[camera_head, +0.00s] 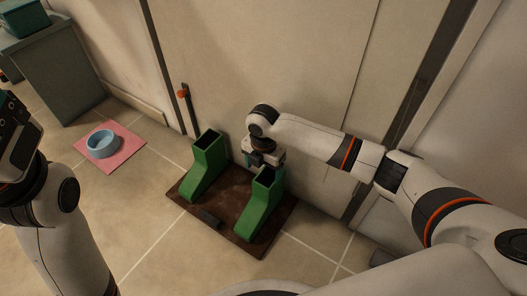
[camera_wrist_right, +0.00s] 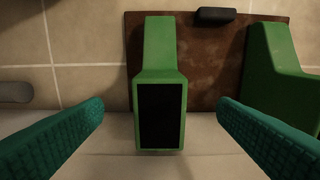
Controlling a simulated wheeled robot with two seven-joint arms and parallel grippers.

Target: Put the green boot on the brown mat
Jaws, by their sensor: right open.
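Two green boots stand on the brown mat (camera_head: 232,197), one at its left (camera_head: 206,165) and one at its right (camera_head: 259,205). My right gripper (camera_head: 263,163) is open just above the top of the right boot. In the right wrist view that boot's dark opening (camera_wrist_right: 160,112) lies between the two teal fingers, with visible gaps on both sides. The other boot (camera_wrist_right: 281,62) is at the right there. My left arm is at the left edge; its gripper fingers are out of view.
A blue bowl (camera_head: 102,144) sits on a pink mat (camera_head: 125,151) at the left. A grey-green cabinet (camera_head: 48,70) stands behind it. A small dark block (camera_head: 211,217) lies on the brown mat's front edge. The wall (camera_head: 250,60) is close behind the boots.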

